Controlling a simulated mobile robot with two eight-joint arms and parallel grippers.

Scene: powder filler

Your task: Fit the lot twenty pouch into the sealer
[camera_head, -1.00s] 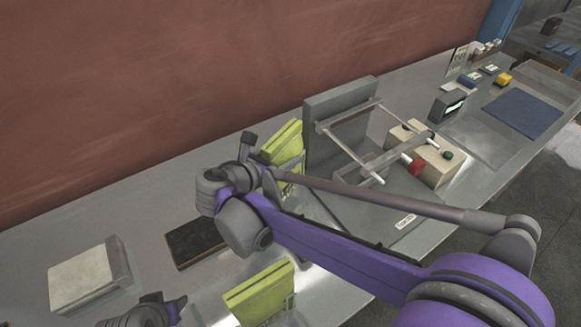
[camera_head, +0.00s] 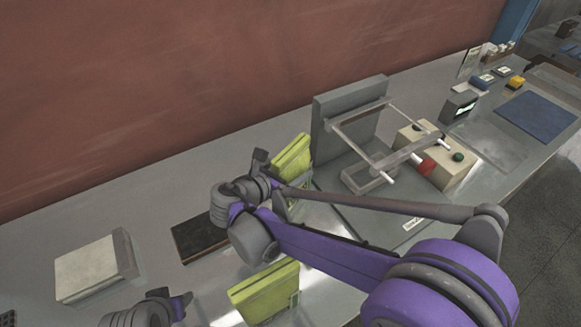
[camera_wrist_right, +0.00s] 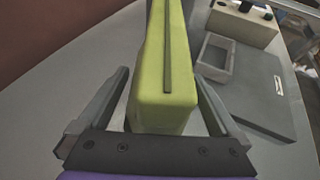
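A yellow-green pouch (camera_head: 292,157) stands upright at the back, left of the sealer. My right gripper (camera_head: 270,180) is at its left side. In the right wrist view the open fingers of my right gripper (camera_wrist_right: 161,80) straddle a yellow-green pouch (camera_wrist_right: 165,100), with a gap at the left finger. A second yellow-green pouch (camera_head: 262,293) stands nearer the front. I cannot read which is lot twenty. The sealer has a grey upright plate (camera_head: 350,120), a pale hinged frame (camera_head: 372,180) and a flat grey base (camera_head: 375,222). My left gripper (camera_head: 160,300) is partly cut off; its fingers are unclear.
A beige box (camera_head: 432,150) with red and green buttons adjoins the sealer. A black slab (camera_head: 195,238) and a white box (camera_head: 90,268) lie at left. A blue mat (camera_head: 537,113) and small items are at far right. My right forearm crosses before the sealer base.

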